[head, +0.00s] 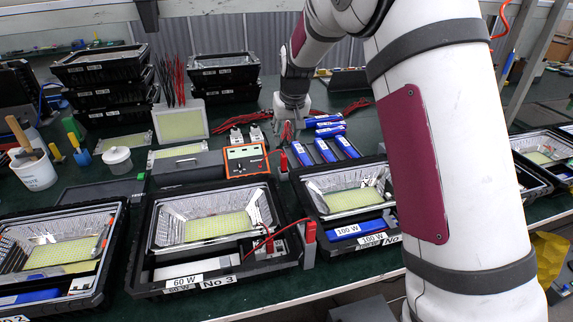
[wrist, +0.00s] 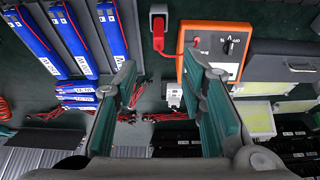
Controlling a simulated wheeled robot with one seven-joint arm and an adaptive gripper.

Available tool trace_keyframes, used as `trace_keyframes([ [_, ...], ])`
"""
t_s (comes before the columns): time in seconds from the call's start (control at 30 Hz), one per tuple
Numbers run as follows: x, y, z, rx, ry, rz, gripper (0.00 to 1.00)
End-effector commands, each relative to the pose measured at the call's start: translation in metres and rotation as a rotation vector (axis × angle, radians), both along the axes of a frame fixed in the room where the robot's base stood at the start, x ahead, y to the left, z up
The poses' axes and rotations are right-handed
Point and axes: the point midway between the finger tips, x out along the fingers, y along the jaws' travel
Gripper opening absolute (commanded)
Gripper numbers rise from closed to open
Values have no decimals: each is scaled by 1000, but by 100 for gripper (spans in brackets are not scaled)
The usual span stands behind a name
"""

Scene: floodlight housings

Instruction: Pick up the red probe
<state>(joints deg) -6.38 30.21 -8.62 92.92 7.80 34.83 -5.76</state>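A red probe (head: 283,160) stands on the green bench just right of the orange multimeter (head: 246,160). In the wrist view the red probe (wrist: 158,32) is near the top middle, beside the orange multimeter (wrist: 216,52), with a grey piece at its upper end. A red lead runs to the meter. Another red upright piece (head: 309,236) stands at the right edge of housing No 3. My gripper (head: 291,112) is above the bench behind the meter. In the wrist view my gripper (wrist: 162,72) has its fingers wide apart, with nothing between them. The probe is beyond the fingertips.
Blue battery packs (head: 325,150) lie right of the probe. Open floodlight housings (head: 222,226) line the front edge. Black housings (head: 105,75) are stacked at the back left. A white cup (head: 35,170) with tools stands at the left. Red and black leads lie behind the meter.

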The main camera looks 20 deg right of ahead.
Motion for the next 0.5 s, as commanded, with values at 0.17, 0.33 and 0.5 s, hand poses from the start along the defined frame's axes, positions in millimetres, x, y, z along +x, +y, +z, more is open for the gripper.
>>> trace_keyframes([
  [0.17, 10, 0, -25, -1, 3, 0, 38],
  [0.33, 21, 0, -55, -1, 4, 0, 38],
  [0.5, 30, 0, -74, 0, 1, 0, 38],
])
